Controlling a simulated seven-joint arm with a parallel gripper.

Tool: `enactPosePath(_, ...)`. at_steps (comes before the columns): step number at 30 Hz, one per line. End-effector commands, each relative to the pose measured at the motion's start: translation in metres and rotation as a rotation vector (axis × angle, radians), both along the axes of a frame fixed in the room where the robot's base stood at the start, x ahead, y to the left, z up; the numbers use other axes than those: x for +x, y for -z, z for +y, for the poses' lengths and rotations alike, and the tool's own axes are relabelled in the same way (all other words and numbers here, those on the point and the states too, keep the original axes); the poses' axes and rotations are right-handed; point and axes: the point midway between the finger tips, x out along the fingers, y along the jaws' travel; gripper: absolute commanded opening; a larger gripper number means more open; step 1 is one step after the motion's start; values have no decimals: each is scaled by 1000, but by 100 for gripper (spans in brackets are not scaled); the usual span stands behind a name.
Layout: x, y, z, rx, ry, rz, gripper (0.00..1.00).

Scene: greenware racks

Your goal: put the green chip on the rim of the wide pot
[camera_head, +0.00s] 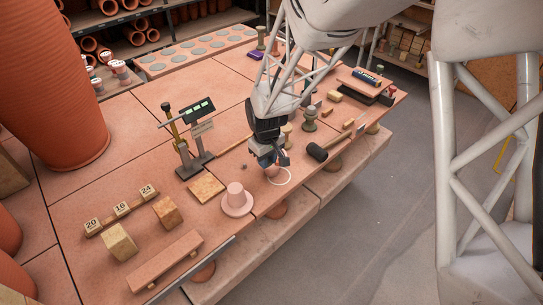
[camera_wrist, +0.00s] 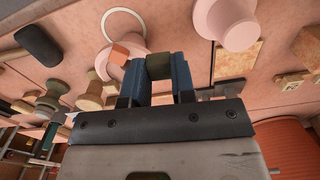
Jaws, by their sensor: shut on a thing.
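My gripper (camera_wrist: 159,68) is shut on a small dark green chip (camera_wrist: 158,67), held between its blue fingertips. My gripper (camera_head: 270,160) also shows in the head view, low over the front of the table; I cannot make out the chip there. A pink pot (camera_wrist: 107,69) lies under and beside the fingers in the wrist view, partly hidden, with an orange chip (camera_wrist: 119,54) seen at it. A second pink piece with a broad brim (camera_head: 237,207) stands apart to the left in the head view. I cannot tell whether the green chip touches the pot.
A white ring (camera_head: 288,180) lies close to my gripper. A black mallet (camera_head: 317,152) lies to the right, with small stamps and pots beyond it. A scale (camera_head: 197,160) stands to the left, near a square board (camera_head: 206,188). Wooden blocks (camera_head: 120,242) fill the near left.

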Motion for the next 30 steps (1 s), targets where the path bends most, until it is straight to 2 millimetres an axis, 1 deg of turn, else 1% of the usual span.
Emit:
enactPosePath(1, -11, 0, -4, 1, 2, -1, 2)
enactPosePath(6, -41, 1, -14, 0, 10, 0, 2)
enactPosePath(12, -61, 3, -20, 0, 14, 0, 2)
enactPosePath(18, -66, 3, -22, 1, 15, -1, 2)
enactPosePath(30, -62, 3, -21, 0, 16, 0, 2)
